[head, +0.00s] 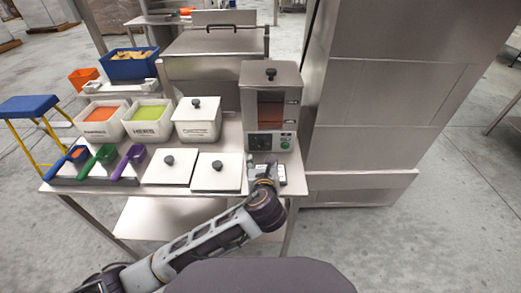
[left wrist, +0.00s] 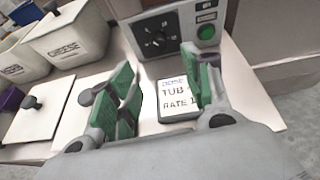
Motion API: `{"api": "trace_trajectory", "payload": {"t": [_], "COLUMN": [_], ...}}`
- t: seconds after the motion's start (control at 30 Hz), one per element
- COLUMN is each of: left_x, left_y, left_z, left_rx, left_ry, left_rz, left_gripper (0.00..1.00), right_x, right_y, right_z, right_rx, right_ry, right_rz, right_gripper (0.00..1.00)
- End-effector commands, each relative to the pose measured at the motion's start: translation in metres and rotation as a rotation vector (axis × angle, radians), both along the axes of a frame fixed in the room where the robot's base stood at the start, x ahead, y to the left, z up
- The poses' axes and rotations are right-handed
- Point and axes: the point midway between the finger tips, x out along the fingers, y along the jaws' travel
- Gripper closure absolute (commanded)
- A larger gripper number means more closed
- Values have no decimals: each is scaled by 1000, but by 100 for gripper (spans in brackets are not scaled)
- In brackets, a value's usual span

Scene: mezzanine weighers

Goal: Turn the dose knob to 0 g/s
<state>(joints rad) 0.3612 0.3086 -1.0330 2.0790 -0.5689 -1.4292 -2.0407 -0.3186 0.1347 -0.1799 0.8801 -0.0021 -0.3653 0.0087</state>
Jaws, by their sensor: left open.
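The dose knob (left wrist: 157,39) is a black dial on the dark face of the grey control panel (left wrist: 135,30). Numbers ring it, but its pointer setting is too small to read. In the head view the panel (head: 255,142) is at the foot of the steel doser (head: 271,75). My left gripper (head: 264,170) is in front of the panel, at the table's right front. In the left wrist view its green-padded fingers (left wrist: 157,66) are spread wide and empty, with the knob beyond them, apart from them. My right gripper is not in view.
A green button (left wrist: 206,32) sits right of the knob. A sign reading partly "TUB" and "RATE" (left wrist: 180,103) lies below the panel. White lids (head: 215,177) lie left of my gripper, and the cheese tub (head: 198,125) stands behind them. A tall steel cabinet (head: 365,120) stands at right.

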Motion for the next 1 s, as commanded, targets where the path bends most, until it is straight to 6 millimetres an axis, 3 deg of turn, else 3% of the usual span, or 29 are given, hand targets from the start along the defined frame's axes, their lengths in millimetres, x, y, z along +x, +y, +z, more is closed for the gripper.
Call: {"api": "trace_trajectory", "payload": {"t": [1.0], "left_x": [105], "left_y": [3], "left_z": [-44], "left_rx": [-1], "left_ry": [1], "left_rz": [0], "left_gripper": [50], "right_x": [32], "right_y": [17], "right_z": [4], "right_rx": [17], "right_ry": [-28], "right_rz": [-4], "right_gripper": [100]}}
